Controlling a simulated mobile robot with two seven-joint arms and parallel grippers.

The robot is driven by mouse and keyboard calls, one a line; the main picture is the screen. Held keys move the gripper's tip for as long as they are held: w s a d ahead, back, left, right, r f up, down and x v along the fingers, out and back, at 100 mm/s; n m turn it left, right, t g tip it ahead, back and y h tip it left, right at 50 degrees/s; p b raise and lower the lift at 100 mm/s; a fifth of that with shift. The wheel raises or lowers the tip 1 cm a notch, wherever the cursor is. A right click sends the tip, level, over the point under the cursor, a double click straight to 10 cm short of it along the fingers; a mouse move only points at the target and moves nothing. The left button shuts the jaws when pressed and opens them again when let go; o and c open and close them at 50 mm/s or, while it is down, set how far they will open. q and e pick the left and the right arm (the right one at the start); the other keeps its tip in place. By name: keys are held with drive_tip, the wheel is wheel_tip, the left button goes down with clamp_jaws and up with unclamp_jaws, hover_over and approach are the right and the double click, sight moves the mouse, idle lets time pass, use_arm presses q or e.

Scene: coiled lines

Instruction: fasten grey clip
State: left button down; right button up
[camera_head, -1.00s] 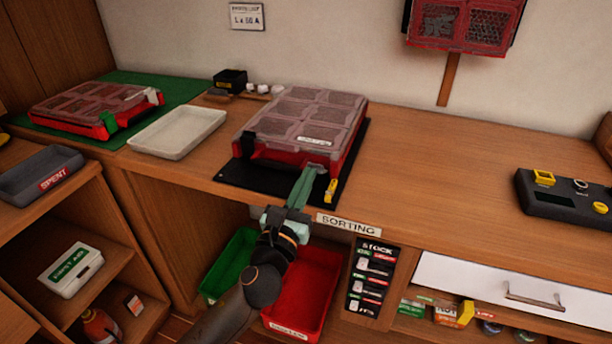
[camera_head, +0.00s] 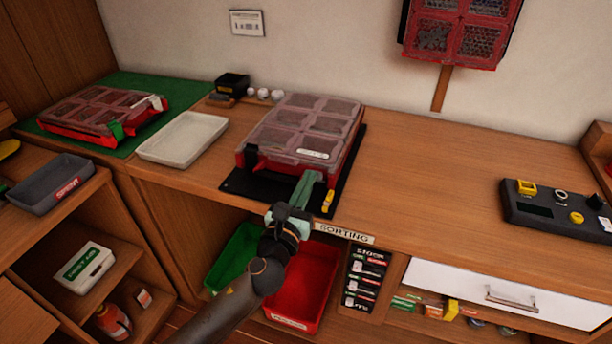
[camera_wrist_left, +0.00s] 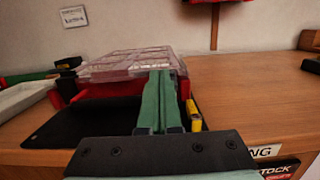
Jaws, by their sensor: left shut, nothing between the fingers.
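A red case (camera_head: 275,163) with a clear compartment lid stands on a black mat (camera_head: 240,184) on the bench, its lid down. A black clip (camera_head: 250,156) sits at its front left. My left gripper (camera_head: 314,175) is shut and empty, its green fingers at the case's front right. They also show in the left wrist view (camera_wrist_left: 160,76), against the case front (camera_wrist_left: 110,90). The grey clip cannot be made out behind them, so I cannot tell its state. A yellow piece (camera_head: 328,201) is just right of the fingers. My right gripper is not in view.
A second red case (camera_head: 75,135) lies on a green mat (camera_head: 160,85) at the left. A white tray (camera_head: 183,137) stands between the cases. A black device (camera_head: 550,215) is at the right. The bench between is clear. Green and red bins (camera_head: 300,295) are below.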

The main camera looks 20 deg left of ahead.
use_arm(q)
drive_tip(key=shift+w+r+p, duration=0.25)
drive_tip(key=shift+r+p, duration=0.05)
drive_tip(key=shift+r, duration=0.25)
drive_tip(key=shift+w+r+p, duration=0.35)
drive_tip(key=shift+w+p, duration=0.1)
drive_tip(key=shift+p, duration=0.05)
drive_tip(key=shift+w+r+p, duration=0.25)
drive_tip(key=shift+w+p, duration=0.1)
drive_tip(key=shift+w, duration=0.45)
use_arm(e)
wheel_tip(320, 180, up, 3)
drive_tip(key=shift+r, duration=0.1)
use_arm(q)
drive_tip(key=shift+f, duration=0.1)
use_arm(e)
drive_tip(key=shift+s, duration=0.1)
